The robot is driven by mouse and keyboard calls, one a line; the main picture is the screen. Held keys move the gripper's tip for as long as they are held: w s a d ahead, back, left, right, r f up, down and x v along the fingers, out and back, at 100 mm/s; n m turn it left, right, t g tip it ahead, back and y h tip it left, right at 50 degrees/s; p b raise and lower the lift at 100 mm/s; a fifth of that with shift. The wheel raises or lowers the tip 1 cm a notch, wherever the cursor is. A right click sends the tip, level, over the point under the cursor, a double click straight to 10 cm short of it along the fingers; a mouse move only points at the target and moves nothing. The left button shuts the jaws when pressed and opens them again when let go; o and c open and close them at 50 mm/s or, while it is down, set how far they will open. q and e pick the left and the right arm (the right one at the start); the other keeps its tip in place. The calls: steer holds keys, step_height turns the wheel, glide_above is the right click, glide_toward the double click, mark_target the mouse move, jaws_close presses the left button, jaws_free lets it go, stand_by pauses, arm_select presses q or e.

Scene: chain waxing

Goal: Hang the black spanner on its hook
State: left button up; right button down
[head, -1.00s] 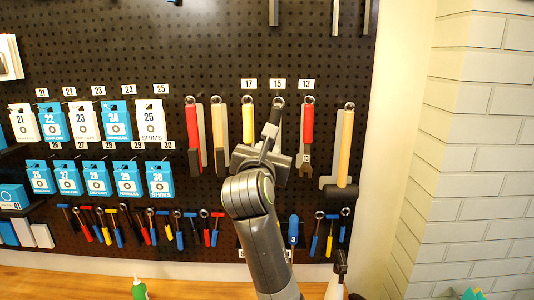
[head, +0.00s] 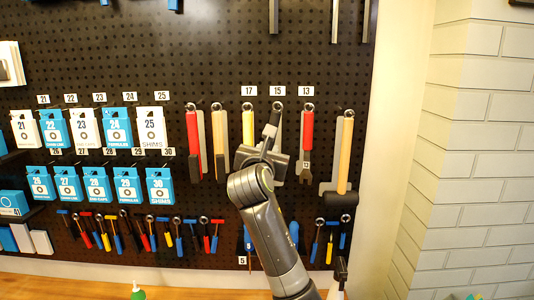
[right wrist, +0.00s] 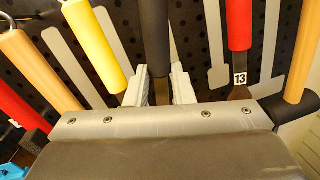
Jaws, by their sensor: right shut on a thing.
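The black spanner (head: 272,122) is in my right gripper (head: 264,153), upright with a slight tilt, under the label 15 (head: 277,91). In the right wrist view its black handle (right wrist: 154,38) rises between the pale fingers of my right gripper (right wrist: 157,88), which are shut on it below the handle. A ring and hook (head: 278,106) show at its top under label 15. I cannot tell whether the spanner's ring is around the hook. My gripper hides its lower part. My left gripper is not in view.
A yellow-handled spanner (head: 248,125) hangs close on the left under 17. A red-handled one (head: 307,130) hangs on the right under 13. Hammers with wooden handles (head: 345,150) hang at both sides. Boxes (head: 118,132) and small tools (head: 130,230) fill the left of the pegboard.

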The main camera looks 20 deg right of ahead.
steer(key=shift+x, duration=0.8)
steer(key=shift+s+d+f+n, duration=0.2)
steer(key=shift+s+d+n, duration=0.6)
steer(key=shift+n, duration=0.4)
steer(key=c, duration=1.2)
jaws_free()
steer(key=shift+o, duration=0.2)
steer(key=v, duration=0.9)
